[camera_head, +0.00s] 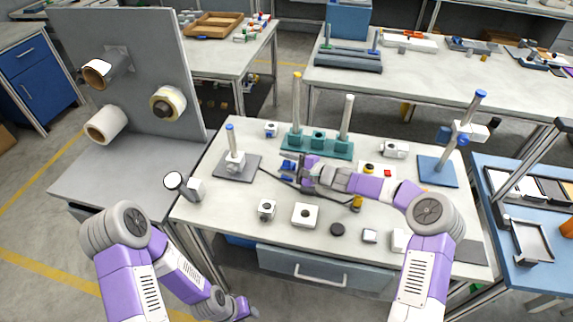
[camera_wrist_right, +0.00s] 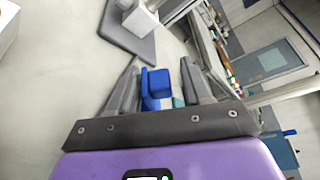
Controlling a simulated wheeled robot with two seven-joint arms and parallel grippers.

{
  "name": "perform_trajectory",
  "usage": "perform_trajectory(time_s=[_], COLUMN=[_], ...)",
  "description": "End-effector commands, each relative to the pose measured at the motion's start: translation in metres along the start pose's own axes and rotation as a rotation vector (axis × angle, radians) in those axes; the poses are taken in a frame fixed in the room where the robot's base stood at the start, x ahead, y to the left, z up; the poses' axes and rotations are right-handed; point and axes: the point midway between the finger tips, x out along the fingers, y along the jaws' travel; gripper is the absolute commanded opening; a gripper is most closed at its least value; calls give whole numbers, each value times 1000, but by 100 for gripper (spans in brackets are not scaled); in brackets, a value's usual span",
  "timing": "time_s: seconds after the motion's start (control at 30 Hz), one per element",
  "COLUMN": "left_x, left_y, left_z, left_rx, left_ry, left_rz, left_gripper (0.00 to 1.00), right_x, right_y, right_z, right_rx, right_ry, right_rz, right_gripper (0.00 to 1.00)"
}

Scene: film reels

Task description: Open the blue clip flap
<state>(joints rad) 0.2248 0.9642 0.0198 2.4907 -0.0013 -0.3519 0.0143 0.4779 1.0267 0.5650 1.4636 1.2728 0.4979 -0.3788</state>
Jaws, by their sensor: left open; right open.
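A small blue clip (camera_head: 287,166) sits on the white table left of the middle, in front of the teal stand. In the right wrist view the blue clip (camera_wrist_right: 157,83) lies between the two fingers; contact cannot be told. Whether its flap is up or down is unclear. My right gripper (camera_head: 283,172) is open, low over the table, and reaches to the left around the clip. It also shows in the right wrist view (camera_wrist_right: 160,66). My left gripper (camera_head: 250,311) is open and empty, low beside the table's front, away from the clip.
A grey plate (camera_head: 247,174) with a blue-tipped post stands left of the clip. The teal stand (camera_head: 318,148) with two posts is just behind. White blocks (camera_head: 305,215) and a black disc (camera_head: 337,229) lie in front. A grey panel (camera_head: 150,60) with rolls rises at left.

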Motion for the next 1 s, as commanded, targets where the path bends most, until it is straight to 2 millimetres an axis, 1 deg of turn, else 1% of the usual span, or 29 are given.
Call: perform_trajectory(time_s=[0.27,0.6,0.87,1.0], left_x=[0,0,-1,-10], left_y=[0,0,0,4], left_z=[0,0,0,0], left_rx=[0,0,0,0], left_ry=[0,0,0,0], left_rz=[0,0,0,0], left_gripper=[43,43,43,43], right_x=[2,2,2,2], right_y=[0,0,-1,-4], right_z=[0,0,0,1], right_rx=[1,1,5,29], right_ry=[1,1,1,0], right_rz=[0,0,2,14], right_gripper=[49,0,0,0])
